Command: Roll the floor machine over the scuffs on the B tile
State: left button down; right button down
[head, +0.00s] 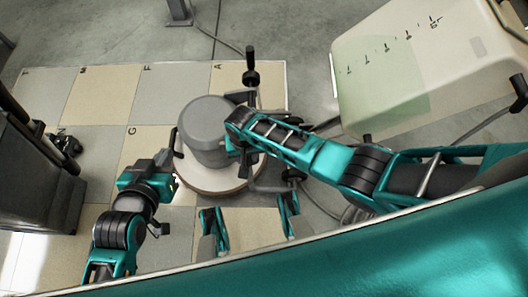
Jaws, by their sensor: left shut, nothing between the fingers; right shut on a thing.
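The floor machine (204,122) has a grey cylindrical motor housing on a wide round base (215,190). It stands on the beige and grey lettered tiles, with a dark handle bar and black grips on its right side. My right gripper (237,143) is shut on the machine's handle beside the housing; its fingers are mostly hidden by my wrist. My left gripper (168,164) is shut and empty, just left of the base. Letters such as A, F and G show on tiles. I cannot make out a B or any scuffs; the machine and my arms cover several tiles.
A large cream tank with a greenish see-through part (385,105) stands at the upper right, with a hose or cable near it. A dark grey cabinet (40,185) stands at the left. Bare concrete floor (110,35) lies beyond the tiles.

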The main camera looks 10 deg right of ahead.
jog(key=shift+a, duration=0.2)
jog(key=shift+d, duration=0.1)
jog(key=c, duration=0.8)
grip_release()
notch_tip(320, 180, up, 12)
jog(key=p, duration=0.6)
jog(key=shift+r+p, duration=0.1)
jog(key=shift+p, duration=0.25)
jog(key=shift+r, duration=0.35)
